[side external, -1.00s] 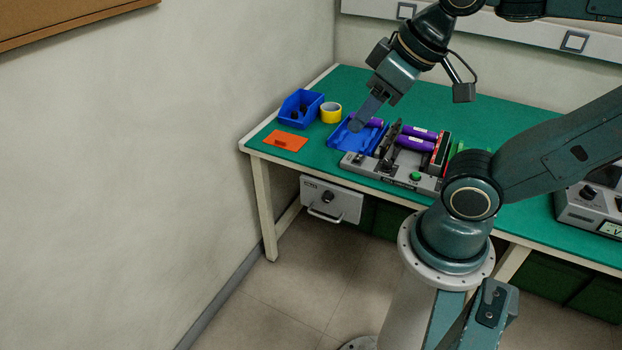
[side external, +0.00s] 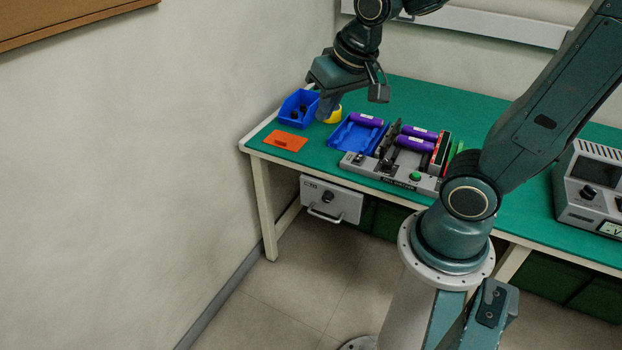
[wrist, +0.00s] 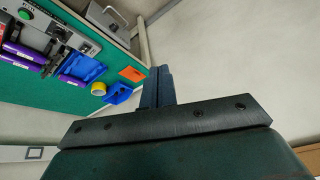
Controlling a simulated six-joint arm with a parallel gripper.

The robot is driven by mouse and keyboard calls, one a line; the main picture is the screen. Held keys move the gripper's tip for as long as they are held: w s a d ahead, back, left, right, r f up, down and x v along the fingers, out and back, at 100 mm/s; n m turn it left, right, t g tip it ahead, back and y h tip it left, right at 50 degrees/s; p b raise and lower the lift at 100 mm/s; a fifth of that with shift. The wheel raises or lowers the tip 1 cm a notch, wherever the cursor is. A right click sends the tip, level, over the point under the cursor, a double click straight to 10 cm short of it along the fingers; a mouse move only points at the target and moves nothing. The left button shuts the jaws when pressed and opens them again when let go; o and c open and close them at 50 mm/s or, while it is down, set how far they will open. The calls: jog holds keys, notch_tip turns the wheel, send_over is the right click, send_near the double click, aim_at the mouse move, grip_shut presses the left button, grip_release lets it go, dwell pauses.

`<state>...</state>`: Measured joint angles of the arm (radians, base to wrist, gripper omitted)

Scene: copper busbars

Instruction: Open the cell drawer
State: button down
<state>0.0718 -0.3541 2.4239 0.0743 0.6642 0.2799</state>
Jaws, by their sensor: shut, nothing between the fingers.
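The cell drawer (side external: 332,200) is a grey box front under the left end of the green bench, with a dark round knob or lock and a bar handle (side external: 325,216) low on its face. It looks shut. In the wrist view the drawer (wrist: 108,20) shows at the top, beside the bench edge. My gripper (side external: 324,113) is above the bench near the yellow tape, well above and behind the drawer, touching nothing that I can see. In the wrist view its fingers (wrist: 157,86) are together and empty.
On the bench (side external: 470,105) are a blue bin (side external: 298,108), yellow tape (side external: 334,115), an orange card (side external: 286,140), a blue tray (side external: 352,137) and a grey fixture (side external: 385,172) with purple cells. A meter unit (side external: 590,190) stands at right. The floor before the drawer is clear.

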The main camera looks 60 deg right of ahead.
jog(key=w+d+f+m+g+h, duration=0.1)
jog(key=w+d+f+m, duration=0.35)
jog(key=w+f, duration=0.3)
jog(key=m+g+h, duration=0.2)
jog(key=m+g, duration=0.1)
jog(key=m, duration=0.6)
send_near(333, 211)
jog(key=s+a+r, duration=0.1)
jog(key=a+r, duration=0.2)
jog(key=shift+a+r, duration=0.1)
jog(key=shift+r, duration=0.1)
jog(key=shift+f, duration=0.1)
jog(key=shift+x, duration=4.85)
jog(key=shift+s, duration=0.15)
